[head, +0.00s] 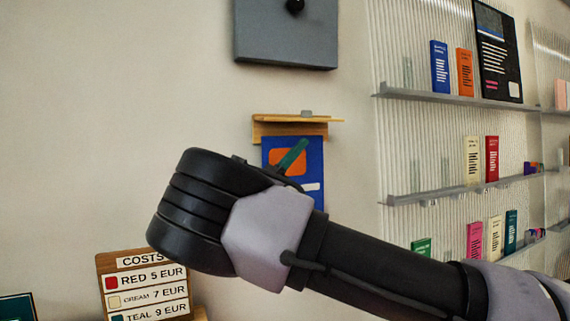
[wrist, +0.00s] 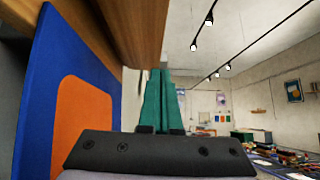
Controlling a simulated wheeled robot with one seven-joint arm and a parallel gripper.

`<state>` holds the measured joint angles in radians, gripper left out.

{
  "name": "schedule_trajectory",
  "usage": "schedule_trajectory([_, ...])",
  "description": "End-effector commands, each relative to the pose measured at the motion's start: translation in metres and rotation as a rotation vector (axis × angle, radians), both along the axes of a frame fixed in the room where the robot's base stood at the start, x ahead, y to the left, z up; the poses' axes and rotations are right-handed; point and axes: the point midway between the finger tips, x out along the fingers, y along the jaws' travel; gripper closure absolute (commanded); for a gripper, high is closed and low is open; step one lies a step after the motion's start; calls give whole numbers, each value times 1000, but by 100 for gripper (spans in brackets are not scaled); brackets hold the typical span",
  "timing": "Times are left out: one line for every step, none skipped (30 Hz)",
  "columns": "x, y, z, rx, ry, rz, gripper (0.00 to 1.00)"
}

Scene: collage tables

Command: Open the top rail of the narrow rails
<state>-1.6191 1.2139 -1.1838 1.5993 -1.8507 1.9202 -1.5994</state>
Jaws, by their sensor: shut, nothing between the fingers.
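The narrow wooden rail (head: 290,130) is on the wall at the middle of the head view, with a thin upper strip (head: 325,120) reaching further right and a small grey piece on top. A blue poster (head: 314,155) with an orange patch hangs beneath it. In the wrist view the wooden rail (wrist: 128,30) is large overhead and the blue poster (wrist: 45,60) fills the left. My gripper (head: 303,144) has green fingers, shut and empty, in front of the poster just below the rail. The fingers (wrist: 160,74) point up beside the wood in the wrist view; contact is unclear. My arm hides the poster's lower part.
A grey panel (head: 285,50) with a black knob is on the wall above. Clear shelves (head: 450,98) with cards stand at the right. A wooden price board (head: 128,262) is at lower left. The wall left of the rail is bare.

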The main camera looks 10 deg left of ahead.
Motion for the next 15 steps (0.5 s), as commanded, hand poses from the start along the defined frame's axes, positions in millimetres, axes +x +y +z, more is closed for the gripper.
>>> schedule_trajectory([-1, 0, 10, 4, 0, 2, 100])
schedule_trajectory([-1, 0, 14, 4, 0, 2, 100])
schedule_trajectory([-1, 0, 20, 4, 0, 2, 100])
schedule_trajectory([-1, 0, 24, 4, 0, 2, 100])
schedule_trajectory([-1, 0, 27, 4, 0, 2, 100])
schedule_trajectory([-2, 0, 30, 4, 0, 2, 100])
schedule_trajectory([-2, 0, 33, 4, 0, 2, 100])
schedule_trajectory([-2, 0, 35, 2, 0, 3, 100])
schedule_trajectory([-2, 0, 37, 2, 0, 3, 100])
schedule_trajectory([-2, 0, 38, 2, 0, 2, 100])
schedule_trajectory([-2, 0, 39, 2, 0, 2, 100])
schedule_trajectory([-2, 0, 39, 2, 0, 2, 100])
schedule_trajectory([-2, 0, 39, 2, 0, 2, 100])
schedule_trajectory([-2, 0, 39, 1, 0, 2, 100])
schedule_trajectory([-2, 0, 39, 1, 0, 2, 100])
